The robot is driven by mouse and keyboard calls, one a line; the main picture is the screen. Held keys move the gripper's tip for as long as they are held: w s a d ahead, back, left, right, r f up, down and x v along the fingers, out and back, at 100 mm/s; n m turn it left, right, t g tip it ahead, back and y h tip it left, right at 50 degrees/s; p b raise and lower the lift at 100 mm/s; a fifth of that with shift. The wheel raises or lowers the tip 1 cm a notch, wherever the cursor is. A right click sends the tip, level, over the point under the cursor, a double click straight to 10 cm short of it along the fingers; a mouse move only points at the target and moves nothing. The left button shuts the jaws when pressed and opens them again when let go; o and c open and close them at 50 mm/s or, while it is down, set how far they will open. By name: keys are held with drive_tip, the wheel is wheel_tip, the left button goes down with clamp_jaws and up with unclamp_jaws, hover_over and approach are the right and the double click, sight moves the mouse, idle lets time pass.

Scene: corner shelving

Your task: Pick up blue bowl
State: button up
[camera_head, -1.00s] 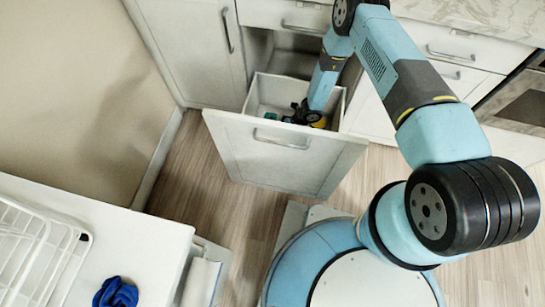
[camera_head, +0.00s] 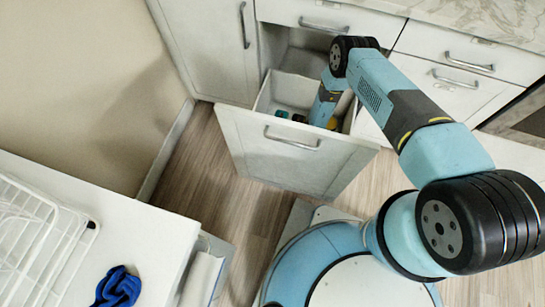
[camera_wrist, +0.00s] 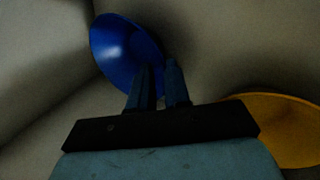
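The blue bowl (camera_wrist: 120,48) lies in the dim drawer interior, in the upper left of the wrist view, with its hollow showing. My gripper (camera_wrist: 158,66) is just in front of its right rim. The two fingers are slightly apart with a narrow gap between them; the left finger overlaps the bowl and the right one is just outside its edge. Whether they touch the bowl is hard to tell. In the head view my forearm reaches down into the open drawer (camera_head: 290,150), and the gripper is hidden behind its front and the arm.
A yellow bowl (camera_wrist: 285,125) lies right of my gripper; a bit of yellow (camera_head: 332,123) shows in the head view. The drawer walls stand close around the arm. A blue cloth (camera_head: 117,287) and a white wire rack (camera_head: 40,245) are on the left counter.

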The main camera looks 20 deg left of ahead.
drive_tip(key=shift+x, duration=2.55)
drive_tip(key=shift+d+f, duration=0.1)
clamp_jaws()
